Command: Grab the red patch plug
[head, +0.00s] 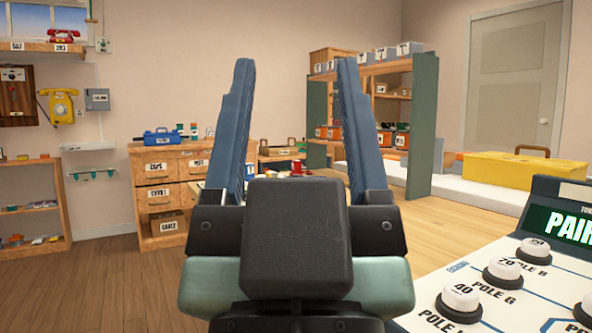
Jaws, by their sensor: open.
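My gripper (295,65) fills the middle of the head view, its two blue-grey fingers pointing up and spread wide apart. It is open, with nothing between the fingers. I cannot pick out a red patch plug for sure. Small red and green items lie on a low surface seen between the fingers, but they are too small and partly hidden by my gripper to tell what they are.
A control panel (497,269) with white knobs stands close at the right. Behind are a wooden drawer cabinet (186,150), a green-sided shelf (421,125) and a yellow case (510,168). A yellow phone (61,106) hangs at left. Wooden floor (105,277) is clear at lower left.

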